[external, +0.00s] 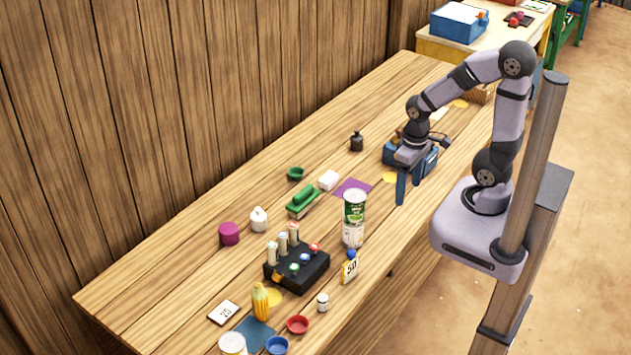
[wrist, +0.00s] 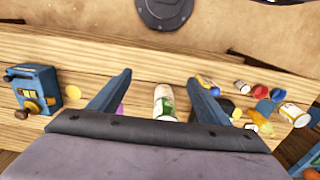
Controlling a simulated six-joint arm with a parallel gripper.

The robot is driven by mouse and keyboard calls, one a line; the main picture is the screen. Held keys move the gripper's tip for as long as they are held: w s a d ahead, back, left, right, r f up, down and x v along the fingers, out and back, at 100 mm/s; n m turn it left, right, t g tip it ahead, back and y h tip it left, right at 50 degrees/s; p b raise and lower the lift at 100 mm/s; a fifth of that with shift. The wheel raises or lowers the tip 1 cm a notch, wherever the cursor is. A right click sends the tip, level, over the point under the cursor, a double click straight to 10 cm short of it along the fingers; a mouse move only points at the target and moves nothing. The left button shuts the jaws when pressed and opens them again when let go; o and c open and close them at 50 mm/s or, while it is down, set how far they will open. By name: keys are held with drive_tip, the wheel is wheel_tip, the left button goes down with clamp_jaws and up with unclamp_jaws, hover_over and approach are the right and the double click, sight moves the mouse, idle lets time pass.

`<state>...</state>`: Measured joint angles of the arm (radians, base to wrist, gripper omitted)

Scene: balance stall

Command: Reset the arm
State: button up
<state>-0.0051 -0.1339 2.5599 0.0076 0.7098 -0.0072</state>
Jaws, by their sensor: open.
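My gripper (external: 408,186) hangs over the near side of the table, beside the blue device, with its blue fingers pointing down. In the wrist view my gripper (wrist: 160,88) shows two blue fingers spread wide apart with nothing held between them. A white and green can (wrist: 165,103) appears between the fingers in that view but lies beyond them. In the external view this can (external: 354,218) stands upright on the table, left of and apart from my gripper.
A blue device (external: 425,160) stands close to my gripper. A black holder (external: 297,268) with several pegs, a green brush (external: 303,201), a purple square (external: 352,188) and a 50 card (external: 350,270) are on the wooden table (external: 180,270). The table's far right has bare room.

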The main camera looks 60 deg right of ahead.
drive_tip(key=shift+s+d, duration=0.1)
drive_tip(key=shift+d, duration=0.05)
drive_tip(key=shift+f+b, duration=0.75)
drive_tip(key=shift+b, duration=0.05)
